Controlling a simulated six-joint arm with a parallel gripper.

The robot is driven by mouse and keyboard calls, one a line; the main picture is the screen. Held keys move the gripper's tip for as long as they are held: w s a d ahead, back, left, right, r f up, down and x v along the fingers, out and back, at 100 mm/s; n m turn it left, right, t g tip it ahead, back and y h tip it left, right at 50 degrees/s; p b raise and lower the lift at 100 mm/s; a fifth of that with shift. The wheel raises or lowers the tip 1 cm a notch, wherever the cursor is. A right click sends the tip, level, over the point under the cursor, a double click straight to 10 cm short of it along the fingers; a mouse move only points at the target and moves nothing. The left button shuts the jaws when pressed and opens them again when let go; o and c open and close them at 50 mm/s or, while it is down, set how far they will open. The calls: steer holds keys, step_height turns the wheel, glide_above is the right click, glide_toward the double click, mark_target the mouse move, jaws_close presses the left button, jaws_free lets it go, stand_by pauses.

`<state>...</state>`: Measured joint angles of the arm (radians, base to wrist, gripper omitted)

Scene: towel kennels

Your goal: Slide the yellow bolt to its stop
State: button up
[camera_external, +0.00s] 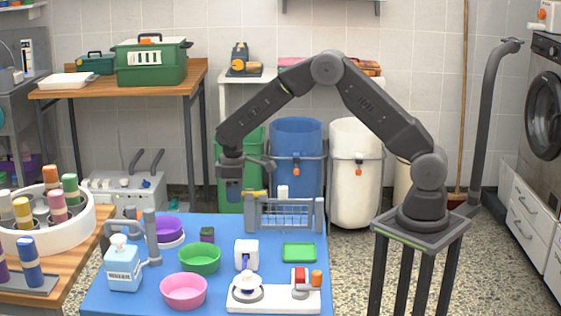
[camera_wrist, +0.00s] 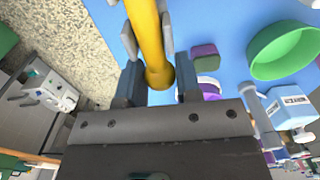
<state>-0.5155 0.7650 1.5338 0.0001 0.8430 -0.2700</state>
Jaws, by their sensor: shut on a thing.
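The yellow bolt (camera_external: 257,194) lies level along the top of a small grey barred gate (camera_external: 284,214) on the blue table. My gripper (camera_external: 233,196) is at the left end of the gate, pointing down. In the wrist view the bolt (camera_wrist: 150,35) runs from the top edge down to its round end, between the two dark fingers of my gripper (camera_wrist: 159,84). The gripper is shut on the bolt. Pale grey pieces flank the bolt farther along. The exact finger contact and the bolt's stop cannot be made out.
On the blue table (camera_external: 220,300) stand a soap bottle (camera_external: 123,266), a green bowl (camera_external: 200,258), a pink bowl (camera_external: 184,290), a purple bowl (camera_external: 167,229), a small dark block (camera_external: 207,234) and a green tray (camera_external: 299,252). Coloured bins stand behind the gate.

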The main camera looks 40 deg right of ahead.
steer(key=shift+w+a, duration=1.15)
steer(key=shift+a, duration=0.05)
steer(key=o, duration=1.3)
steer(key=shift+r, duration=0.1)
steer(key=shift+r, duration=4.95)
